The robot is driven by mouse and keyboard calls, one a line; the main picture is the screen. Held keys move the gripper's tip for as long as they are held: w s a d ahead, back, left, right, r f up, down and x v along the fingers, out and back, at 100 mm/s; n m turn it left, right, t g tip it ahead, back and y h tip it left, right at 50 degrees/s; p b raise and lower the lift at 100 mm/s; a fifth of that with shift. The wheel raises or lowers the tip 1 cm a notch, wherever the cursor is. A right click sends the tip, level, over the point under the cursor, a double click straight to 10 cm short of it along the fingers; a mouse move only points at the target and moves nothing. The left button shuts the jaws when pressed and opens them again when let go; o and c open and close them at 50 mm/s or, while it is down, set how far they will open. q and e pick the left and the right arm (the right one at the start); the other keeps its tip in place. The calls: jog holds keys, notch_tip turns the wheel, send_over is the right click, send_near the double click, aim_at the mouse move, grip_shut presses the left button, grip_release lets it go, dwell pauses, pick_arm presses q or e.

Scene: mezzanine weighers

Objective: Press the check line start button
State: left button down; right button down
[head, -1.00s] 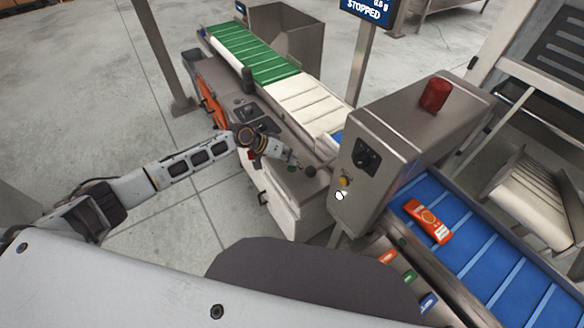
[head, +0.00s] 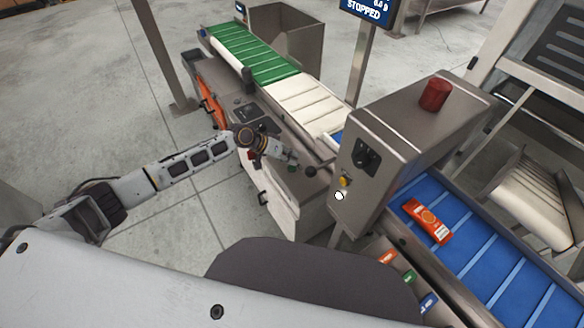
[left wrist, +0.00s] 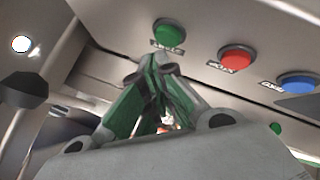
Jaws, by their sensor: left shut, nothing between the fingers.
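The left wrist view shows a green button (left wrist: 169,34), a red button (left wrist: 237,58) and a blue button (left wrist: 297,82) in a row on a grey metal panel, each with a small label that is hard to read. My left gripper (left wrist: 157,66) is shut and empty, its fingertips just below the green button in the picture; I cannot tell whether they touch the panel. In the head view my left gripper (head: 291,158) is over the control housing beside the conveyor, largely covering the buttons. My right gripper is not in view.
A display (head: 366,9) reads STOPPED. A steel cabinet (head: 385,165) with a red beacon (head: 435,94) stands right of my gripper. An orange packet (head: 427,220) lies on the blue belt (head: 475,250). A dark round knob (head: 310,171) is close to the fingertips.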

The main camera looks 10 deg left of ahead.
pick_arm(q)
jog(key=shift+f, duration=0.15)
jog(key=shift+f, duration=0.25)
jog(key=shift+f, duration=0.1)
dwell(0.6)
